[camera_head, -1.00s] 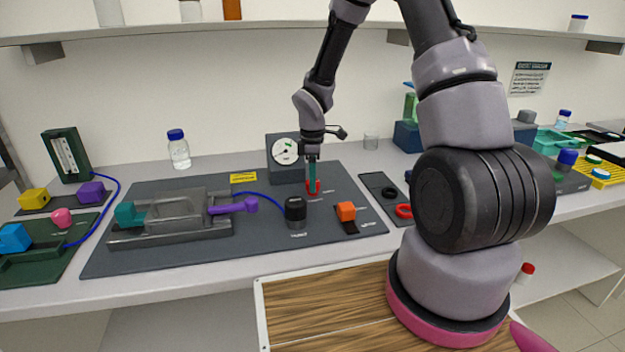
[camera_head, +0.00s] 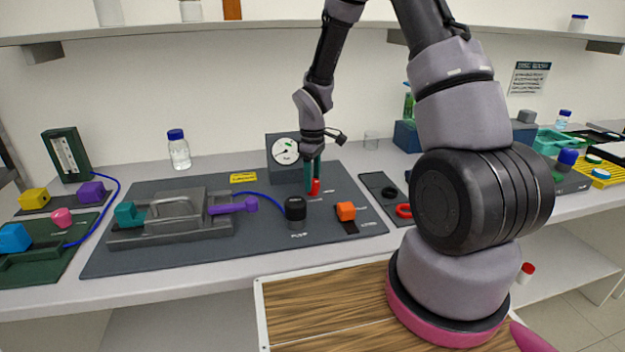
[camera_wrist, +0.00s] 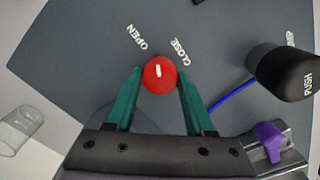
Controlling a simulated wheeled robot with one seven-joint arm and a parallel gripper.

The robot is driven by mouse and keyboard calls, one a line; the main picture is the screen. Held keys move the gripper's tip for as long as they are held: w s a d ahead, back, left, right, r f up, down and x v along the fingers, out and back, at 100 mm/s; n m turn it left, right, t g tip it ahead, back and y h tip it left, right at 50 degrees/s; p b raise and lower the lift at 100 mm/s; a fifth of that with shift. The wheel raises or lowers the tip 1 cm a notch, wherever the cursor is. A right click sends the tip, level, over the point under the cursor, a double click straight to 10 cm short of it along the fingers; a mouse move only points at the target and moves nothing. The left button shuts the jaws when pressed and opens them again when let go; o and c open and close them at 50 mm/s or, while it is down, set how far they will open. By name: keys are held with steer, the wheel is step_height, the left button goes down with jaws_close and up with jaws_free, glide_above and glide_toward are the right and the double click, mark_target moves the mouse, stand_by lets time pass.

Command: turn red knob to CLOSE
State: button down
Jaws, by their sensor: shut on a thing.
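The red knob (camera_wrist: 159,76) is round with a white mark on top. In the wrist view the mark points up between the printed words OPEN and CLOSE. In the head view the red knob (camera_head: 315,187) stands on the dark panel, in front of the gauge, partly hidden by a finger. My gripper (camera_wrist: 159,82) has its green fingers on both sides of the knob, shut on it. In the head view my gripper (camera_head: 314,181) reaches down to it from above. The CLOSE label (camera_wrist: 180,52) is just right of the mark, the OPEN label (camera_wrist: 137,37) to the left.
A black PUSH button (camera_wrist: 285,72) stands right of the knob in the wrist view. A grey clamp block with a purple lever (camera_head: 234,206) is left on the panel. A gauge (camera_head: 284,150) stands behind.

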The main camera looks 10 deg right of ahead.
mark_target(313, 181)
steer(key=m, duration=0.6)
steer(key=shift+m, duration=0.3)
steer(key=m, duration=0.6)
stand_by(0.4)
steer(key=shift+c, duration=1.3)
jaws_free()
step_height(313, 181, up, 11)
steer(key=shift+f, duration=0.1)
